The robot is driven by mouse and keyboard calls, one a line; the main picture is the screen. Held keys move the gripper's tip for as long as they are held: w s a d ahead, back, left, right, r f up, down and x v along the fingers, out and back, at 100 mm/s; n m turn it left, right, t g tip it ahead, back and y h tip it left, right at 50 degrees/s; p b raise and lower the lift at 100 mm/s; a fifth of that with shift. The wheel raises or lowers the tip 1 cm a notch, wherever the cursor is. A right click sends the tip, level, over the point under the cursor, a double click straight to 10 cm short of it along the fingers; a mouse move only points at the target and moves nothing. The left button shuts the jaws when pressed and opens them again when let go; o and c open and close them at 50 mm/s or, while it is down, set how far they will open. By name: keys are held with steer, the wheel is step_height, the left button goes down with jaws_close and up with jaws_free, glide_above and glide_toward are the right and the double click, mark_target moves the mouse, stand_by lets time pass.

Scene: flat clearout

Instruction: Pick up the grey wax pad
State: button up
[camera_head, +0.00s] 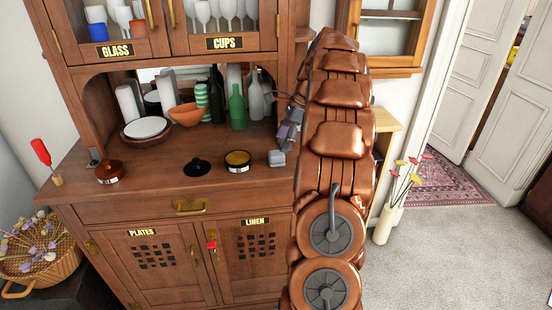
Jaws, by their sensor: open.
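A small grey block, which looks like the grey wax pad (276,158), lies on the wooden cabinet's counter, right of an open round tin. My gripper (284,136) shows in part just above and behind the grey block, at the left edge of my copper-coloured arm. It is open, and nothing shows between its fingers. My arm hides much of it, and I cannot tell whether a finger touches the block.
The open black tin (238,162) with yellowish contents, a black lid (197,167) and a brown round container (109,172) stand on the counter (160,187). Bottles (237,108), an orange bowl (186,115) and white plates (146,128) crowd the niche behind. A red-handled screwdriver (42,155) stands at left.

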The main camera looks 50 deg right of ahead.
mark_target(277, 153)
steer(key=shift+p+x, duration=0.75)
steer(key=shift+x, duration=2.15)
steer(key=shift+w+d, duration=0.1)
steer(key=c, duration=1.2)
steer(key=shift+r, duration=0.1)
steer(key=shift+c, duration=0.2)
steer(key=shift+r+b, duration=0.6)
steer(key=shift+r, duration=1.1)
steer(key=s+a+r+b, duration=0.1)
steer(key=s+a+b, duration=0.1)
steer(key=s, duration=1.4)
steer(key=shift+r+b, duration=0.2)
steer(key=shift+b, duration=0.45)
